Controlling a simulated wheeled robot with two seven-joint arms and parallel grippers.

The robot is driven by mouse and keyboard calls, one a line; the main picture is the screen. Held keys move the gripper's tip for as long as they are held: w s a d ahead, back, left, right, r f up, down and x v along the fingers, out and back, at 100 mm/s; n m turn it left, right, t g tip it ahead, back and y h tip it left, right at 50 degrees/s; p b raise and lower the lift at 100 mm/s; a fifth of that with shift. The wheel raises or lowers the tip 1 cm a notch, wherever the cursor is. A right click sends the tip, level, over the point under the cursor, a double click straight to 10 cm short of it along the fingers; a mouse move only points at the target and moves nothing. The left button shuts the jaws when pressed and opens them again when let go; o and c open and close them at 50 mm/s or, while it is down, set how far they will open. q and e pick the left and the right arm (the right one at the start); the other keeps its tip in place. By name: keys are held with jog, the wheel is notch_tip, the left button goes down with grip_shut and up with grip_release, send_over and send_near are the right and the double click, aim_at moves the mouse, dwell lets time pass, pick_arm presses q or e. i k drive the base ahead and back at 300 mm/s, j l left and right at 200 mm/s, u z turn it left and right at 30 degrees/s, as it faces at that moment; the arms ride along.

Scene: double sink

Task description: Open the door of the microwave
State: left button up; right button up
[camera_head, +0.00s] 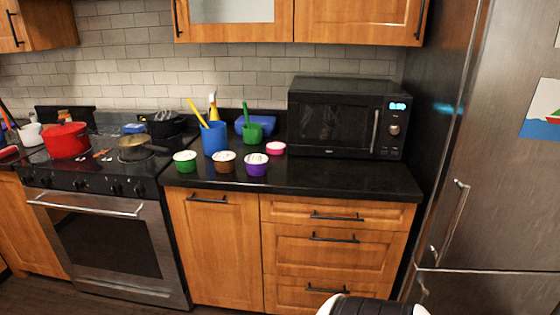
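The black microwave (335,88) stands on the dark counter at the back, right of the middle. Its door (328,121) is shut, with a dark window that shows faint reflections. A vertical silver handle (375,131) is at the right side of the door. To the right of the handle is a control panel with a lit blue display (397,106) and a round knob (394,129). Neither of my grippers can be made out. A black and white part of my own body shows at the bottom edge, well below and in front of the microwave.
The counter before the microwave is clear. A steel fridge (500,205) stands right, a stove (110,235) left.

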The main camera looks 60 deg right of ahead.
aim_at(320, 124)
jog(key=z, duration=1.7)
